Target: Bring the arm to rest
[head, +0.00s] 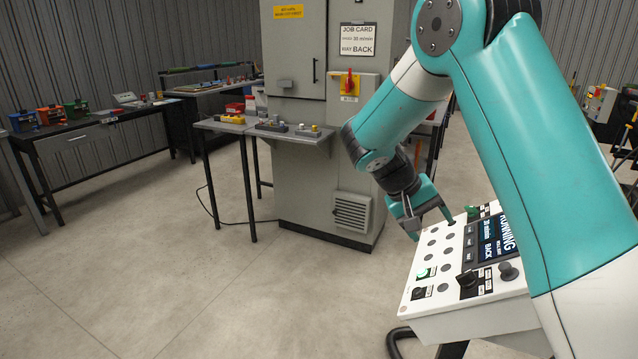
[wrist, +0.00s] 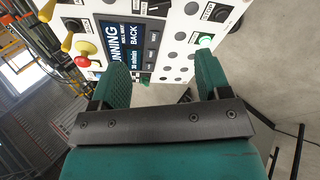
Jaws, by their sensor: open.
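My gripper (head: 432,226) is open and empty, at the upper left edge of a white control panel (head: 437,303). In the wrist view its two teal fingers stand apart (wrist: 162,72), with the panel (wrist: 178,72) beyond them. I cannot tell whether a fingertip touches the panel. My teal and white arm reaches over the panel from the right and hides part of it. The panel's screen (head: 489,240) reads "RUNNING" and "BACK", with a small m/min line. A lit green button (head: 423,273) and dark knobs (head: 468,279) sit on the panel's near part.
A grey cabinet (head: 300,190) with a job card (head: 358,39) and a red-yellow switch (head: 350,83) stands behind. A small side table (head: 222,125) adjoins it. A workbench (head: 90,130) stands at left. The floor (head: 170,270) at front left is clear.

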